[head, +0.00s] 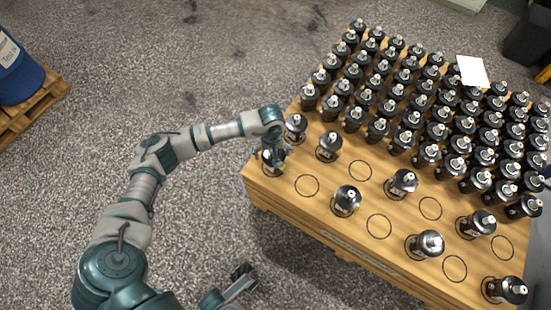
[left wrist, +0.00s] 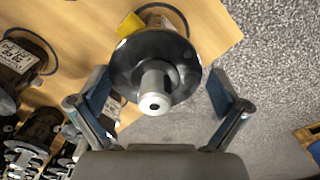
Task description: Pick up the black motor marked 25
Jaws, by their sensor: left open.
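A black motor (left wrist: 128,68) with a silver shaft on top stands upright at the pallet corner in the left wrist view, a yellow tag on its side. No number 25 can be read on it. My left gripper (left wrist: 158,88) is open, with one finger on each side of this motor, apparently not closed on it. In the head view my left gripper (head: 271,150) is over the motor at the pallet's left corner and mostly hides it. A teal part with a dark end (head: 241,273) at the bottom looks like my right gripper; its jaws are unclear.
The wooden pallet top (head: 320,208) has ring outlines, some empty, some holding spaced motors. One motor (head: 295,124) stands just behind my gripper. Dense rows of black motors fill the back, with a white sheet (head: 472,71) on them. A blue barrel (head: 20,78) stands far left.

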